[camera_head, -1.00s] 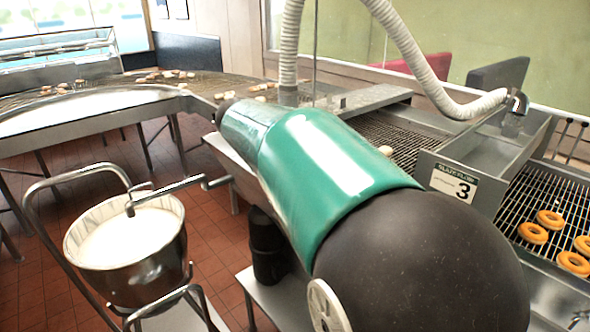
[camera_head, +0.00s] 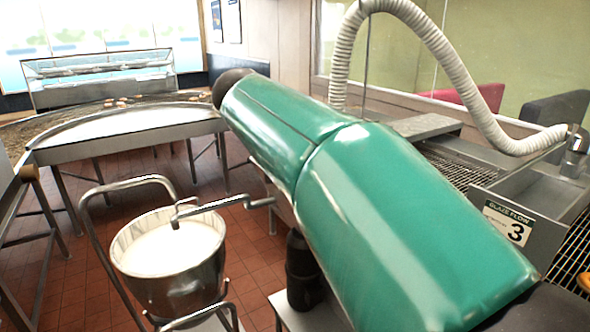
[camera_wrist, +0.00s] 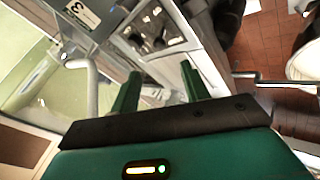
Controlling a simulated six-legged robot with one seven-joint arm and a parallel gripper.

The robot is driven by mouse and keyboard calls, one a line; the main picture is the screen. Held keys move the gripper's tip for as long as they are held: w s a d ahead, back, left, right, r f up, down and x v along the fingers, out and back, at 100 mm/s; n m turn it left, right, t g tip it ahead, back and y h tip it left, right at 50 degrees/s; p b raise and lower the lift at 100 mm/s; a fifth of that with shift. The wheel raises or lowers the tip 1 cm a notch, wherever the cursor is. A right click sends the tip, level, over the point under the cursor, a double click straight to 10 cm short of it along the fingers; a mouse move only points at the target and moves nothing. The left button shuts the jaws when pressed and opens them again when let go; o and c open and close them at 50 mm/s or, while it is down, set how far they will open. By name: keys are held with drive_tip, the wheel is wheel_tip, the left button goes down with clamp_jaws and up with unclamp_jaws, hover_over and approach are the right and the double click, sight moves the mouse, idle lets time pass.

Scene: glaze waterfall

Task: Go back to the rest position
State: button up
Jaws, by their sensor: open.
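My gripper (camera_wrist: 160,90) shows in the wrist view with its two green fingers apart and nothing between them. Beyond it, the view is tilted and shows steel machinery, a glaze sign and red tiled floor. In the head view my green arm reaches from the lower right toward the upper left, and the gripper itself is not seen there.
A steel bucket (camera_head: 172,285) of white glaze stands in a tubular frame at lower left. A glaze machine with a number 3 sign (camera_head: 508,223) is at right, under a ribbed hose (camera_head: 440,45). A curved conveyor (camera_head: 130,140) runs behind. Red floor (camera_head: 75,235) shows between.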

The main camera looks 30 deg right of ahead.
drive_tip(key=s+a+f+n+t+y, duration=0.4)
drive_tip(key=s+a+f+y, duration=0.4)
drive_tip(key=s+a+f, duration=0.7)
wheel_tip(320, 180, down, 4)
drive_tip(key=shift+a+r+n, duration=0.15)
drive_tip(key=shift+a+n, duration=0.15)
drive_tip(key=shift+a, duration=0.25)
